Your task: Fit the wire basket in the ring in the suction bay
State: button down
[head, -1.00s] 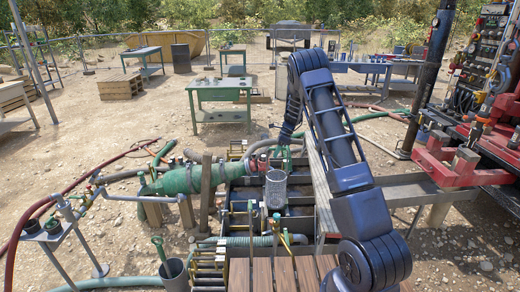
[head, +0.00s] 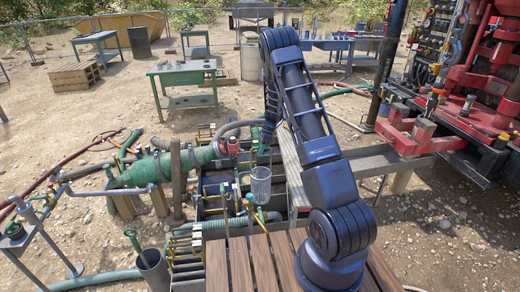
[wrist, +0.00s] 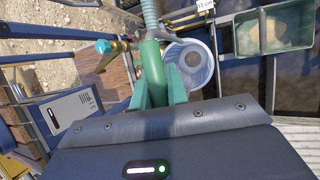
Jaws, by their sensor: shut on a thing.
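The wire basket (head: 260,185) is a pale grey mesh cylinder. It hangs upright below the end of my arm, over the dark tank (head: 213,188) in the head view. In the wrist view the basket (wrist: 188,60) shows as a round pale rim, seen from above, just beyond the green fingers. In the head view the gripper is small and partly hidden by my arm. I cannot make out the ring in the suction bay.
A green tray (wrist: 275,32) lies at upper right in the wrist view. A green hose-like body (head: 165,170) and pipes lie left of the tank. Wooden decking (head: 245,262) is in front. A grey bucket (head: 152,268) stands at front left. Red machinery (head: 440,130) stands right.

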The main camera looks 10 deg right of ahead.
jog(key=shift+f, duration=0.15)
dwell(0.7)
jog(key=shift+f, duration=6.65)
